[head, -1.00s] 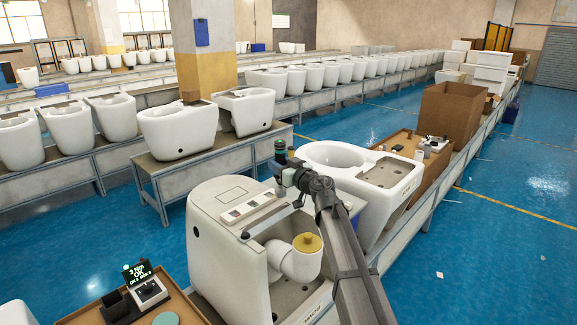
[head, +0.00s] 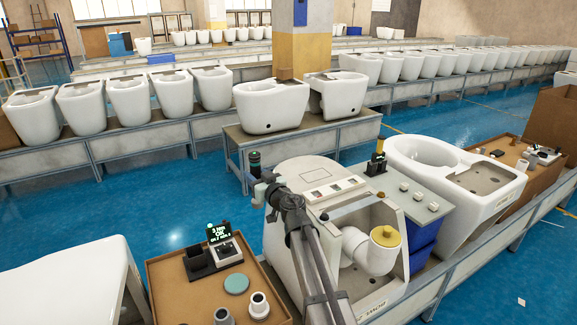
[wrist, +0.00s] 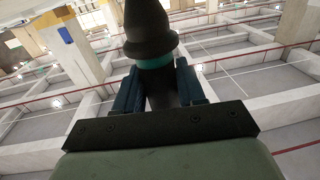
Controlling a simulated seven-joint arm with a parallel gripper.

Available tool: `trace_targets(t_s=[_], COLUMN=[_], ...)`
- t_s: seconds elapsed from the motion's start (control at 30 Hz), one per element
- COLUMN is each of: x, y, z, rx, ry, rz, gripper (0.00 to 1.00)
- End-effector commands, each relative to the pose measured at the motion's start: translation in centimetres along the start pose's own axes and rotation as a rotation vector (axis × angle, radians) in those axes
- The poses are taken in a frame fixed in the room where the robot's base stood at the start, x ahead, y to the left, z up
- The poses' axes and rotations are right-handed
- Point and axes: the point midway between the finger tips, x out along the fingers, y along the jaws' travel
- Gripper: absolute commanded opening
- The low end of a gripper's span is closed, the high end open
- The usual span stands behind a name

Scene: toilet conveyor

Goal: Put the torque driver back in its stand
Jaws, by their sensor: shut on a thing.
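My gripper (head: 262,178) is shut on the torque driver (head: 254,160), a dark tool with a teal band, held upright above the aisle left of the near toilet. In the wrist view the driver (wrist: 150,30) stands between two blue fingers (wrist: 160,88); its lower part is hidden. On the brown tray (head: 165,300) at the front is a grey-and-black unit (head: 228,250) with a lit display (head: 218,232) showing 3 Nm and OK. A black open holder (head: 198,262) stands beside it. It looks like the driver's stand, and the driver is well apart from it.
The near toilet (head: 290,235), with an open side and a yellow-capped pipe (head: 385,237), stands right of the tray. A teal disc (head: 237,283) and two small cups (head: 259,305) lie on the tray. A black-and-yellow tool (head: 376,165) stands behind.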

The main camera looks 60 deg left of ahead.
Motion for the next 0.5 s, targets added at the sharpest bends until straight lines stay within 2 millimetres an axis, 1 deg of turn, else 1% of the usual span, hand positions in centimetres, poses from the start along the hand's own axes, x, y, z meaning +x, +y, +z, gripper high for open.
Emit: trace_targets(t_s=[0.03, 0.07, 0.1, 0.17, 0.2, 0.4, 0.5], x=[0.9, 1.4, 1.9, 2.7, 3.2, 5.2, 5.9], y=[-1.9, -2.9, -4.3, -6.3, -7.6, -14.2, -16.9], z=[0.7, 1.0, 1.5, 2.2, 2.8, 5.1, 6.1], rx=[0.002, 0.002, 0.002, 0.002, 0.002, 0.002, 0.001], ry=[-0.001, 0.000, 0.000, 0.000, -0.001, -0.002, -0.004], rz=[-0.019, -0.029, -0.042, -0.061, -0.074, -0.133, -0.157], gripper=[0.00, 0.00, 0.00, 0.00, 0.00, 0.00, 0.00])
